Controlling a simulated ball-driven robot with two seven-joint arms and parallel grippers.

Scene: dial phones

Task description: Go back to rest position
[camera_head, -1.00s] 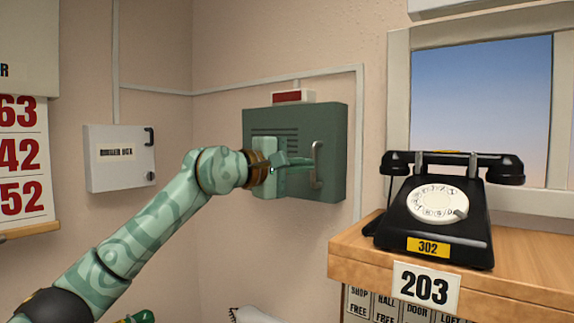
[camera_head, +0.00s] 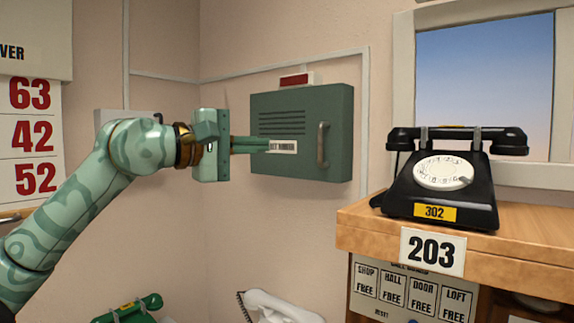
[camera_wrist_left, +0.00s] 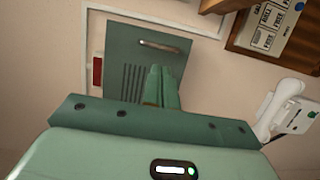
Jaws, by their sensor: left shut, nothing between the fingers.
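My left gripper (camera_head: 262,145) is shut and empty. Its green fingers point right, in front of the green wall box (camera_head: 300,112) with a metal handle, slots and a partly covered label. In the left wrist view the shut fingers (camera_wrist_left: 162,88) overlap the lower part of the green box (camera_wrist_left: 125,55); whether they touch it I cannot tell. The box door looks closed. My left arm comes in from the left edge. My right gripper is not in view.
A black dial phone (camera_head: 440,185) stands on a wooden shelf (camera_head: 365,222) at the right. A button panel (camera_head: 410,290) is below it. A white phone (camera_head: 285,306) and a green phone (camera_head: 130,310) are low down.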

